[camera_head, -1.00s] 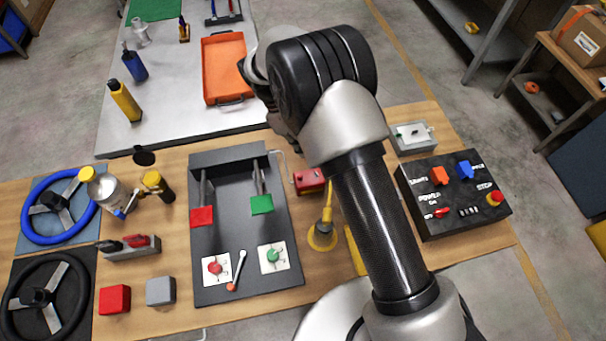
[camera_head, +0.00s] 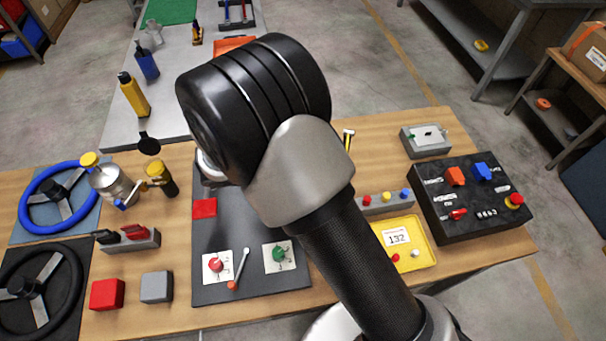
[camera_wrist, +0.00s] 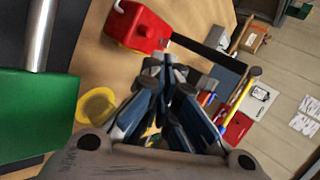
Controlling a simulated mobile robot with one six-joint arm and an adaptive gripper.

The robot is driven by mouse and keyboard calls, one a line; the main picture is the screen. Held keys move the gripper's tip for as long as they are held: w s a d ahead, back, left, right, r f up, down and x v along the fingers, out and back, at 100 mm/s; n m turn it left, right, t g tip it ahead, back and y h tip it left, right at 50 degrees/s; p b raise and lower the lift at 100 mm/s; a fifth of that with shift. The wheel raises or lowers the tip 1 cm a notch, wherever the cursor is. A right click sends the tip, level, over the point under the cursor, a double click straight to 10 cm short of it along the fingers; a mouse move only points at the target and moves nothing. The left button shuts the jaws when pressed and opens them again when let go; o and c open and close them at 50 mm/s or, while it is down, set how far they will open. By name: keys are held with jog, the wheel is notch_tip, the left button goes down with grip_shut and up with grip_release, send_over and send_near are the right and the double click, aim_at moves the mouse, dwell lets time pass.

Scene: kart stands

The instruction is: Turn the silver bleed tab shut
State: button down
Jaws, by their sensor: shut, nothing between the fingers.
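I cannot make out the silver bleed tab for certain in either view. In the head view, a silver canister (camera_head: 115,186) with a yellow cap and a blue lever stands at the left of the wooden table (camera_head: 255,311). A grey box (camera_head: 427,140) with small fittings sits at the back right; its details are too small to tell. My gripper (camera_wrist: 165,66) shows in the wrist view with its fingers shut and empty. It is above the table, pointing toward a red can-like block (camera_wrist: 137,28). In the head view my arm hides the gripper.
The dark pedal board (camera_head: 215,288) holds a red pedal (camera_head: 204,208); a green pedal (camera_wrist: 35,110) shows large at left in the wrist view. A yellow tray (camera_head: 429,262), a button strip (camera_head: 383,202) and a black switch box (camera_head: 470,197) stand at right. Steering wheels (camera_head: 42,287) lie at left.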

jog(key=b+x, duration=0.2)
jog(key=x, duration=0.6)
jog(key=shift+w+d+r+m+g+p, duration=0.25)
jog(key=shift+m+p, duration=0.25)
jog(key=shift+p, duration=0.45)
jog(key=shift+w+a+m+g+h+p, duration=0.2)
jog(key=shift+m+g+h+p, duration=0.3)
jog(key=shift+m+g+p, duration=0.45)
jog(key=shift+f+p, duration=0.1)
jog(key=shift+p, duration=0.35)
jog(key=shift+w+f, duration=0.1)
jog(key=shift+f, duration=0.05)
jog(key=shift+a, duration=0.1)
